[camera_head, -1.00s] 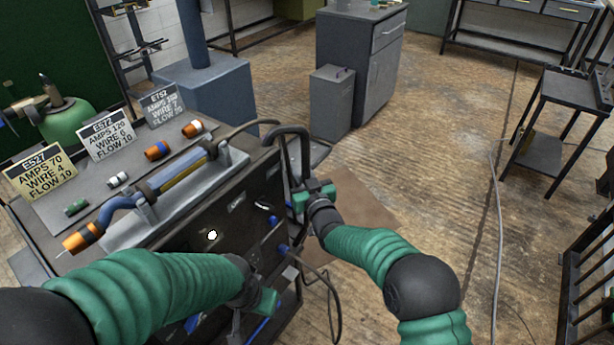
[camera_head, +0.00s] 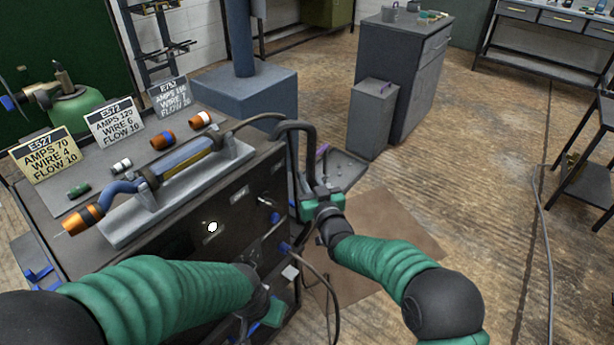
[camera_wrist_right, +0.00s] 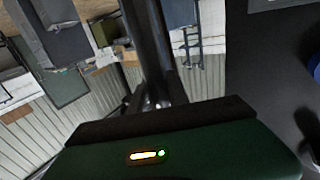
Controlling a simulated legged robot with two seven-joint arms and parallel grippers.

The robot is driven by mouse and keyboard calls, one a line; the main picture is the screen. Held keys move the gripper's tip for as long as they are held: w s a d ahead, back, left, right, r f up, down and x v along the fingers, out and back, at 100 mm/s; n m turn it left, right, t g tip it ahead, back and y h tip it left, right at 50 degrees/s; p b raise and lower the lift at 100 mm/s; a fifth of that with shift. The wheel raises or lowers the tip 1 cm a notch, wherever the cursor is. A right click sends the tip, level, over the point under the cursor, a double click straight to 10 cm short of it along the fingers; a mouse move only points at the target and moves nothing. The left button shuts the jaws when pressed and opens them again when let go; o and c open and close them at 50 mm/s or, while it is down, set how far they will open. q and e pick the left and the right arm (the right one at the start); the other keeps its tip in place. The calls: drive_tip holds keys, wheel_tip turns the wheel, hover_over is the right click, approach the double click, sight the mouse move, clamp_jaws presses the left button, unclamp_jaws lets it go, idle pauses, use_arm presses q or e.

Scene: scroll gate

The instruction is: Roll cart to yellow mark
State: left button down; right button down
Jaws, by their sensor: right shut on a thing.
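The dark cart (camera_head: 70,235) stands close in front of me at the left in the head view. A welding torch (camera_head: 170,170) lies in a grey holder on its top. My right gripper (camera_head: 322,203) is shut on the cart's black handle (camera_head: 309,150) at its right end. In the right wrist view dark bars run up from the green gripper body. My left gripper (camera_head: 262,305) is low by the cart's front panel, and its fingers are too hidden to tell open from shut. I see no yellow mark on the floor.
A brown mat (camera_head: 415,240) lies on the floor to the right of the cart. A blue block with a post (camera_head: 265,95) stands behind the cart. A grey cabinet (camera_head: 405,75) and a small bin (camera_head: 372,118) stand farther back. A cable (camera_head: 545,220) crosses the floor at right.

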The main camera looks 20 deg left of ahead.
drive_tip(key=shift+w+d, duration=0.1)
drive_tip(key=shift+d, duration=0.15)
drive_tip(key=shift+d+r, duration=0.2)
drive_tip(key=shift+r, duration=0.05)
drive_tip(key=c, duration=1.3)
unclamp_jaws()
drive_tip(key=shift+d+r, duration=0.1)
use_arm(q)
drive_tip(key=shift+s+d+r, duration=0.15)
drive_tip(key=shift+d+r, duration=0.05)
drive_tip(key=shift+d, duration=0.1)
use_arm(e)
drive_tip(key=shift+o, duration=0.2)
use_arm(q)
drive_tip(key=shift+a, duration=0.1)
use_arm(e)
drive_tip(key=shift+s, duration=0.25)
use_arm(q)
drive_tip(key=shift+w+p+v, duration=0.25)
drive_tip(key=shift+p+v, duration=0.95)
drive_tip(key=shift+p, duration=0.05)
use_arm(e)
drive_tip(key=v, duration=1.6)
drive_tip(key=shift+f, duration=0.25)
use_arm(q)
drive_tip(key=shift+r, duration=0.1)
use_arm(e)
drive_tip(key=shift+s, duration=0.1)
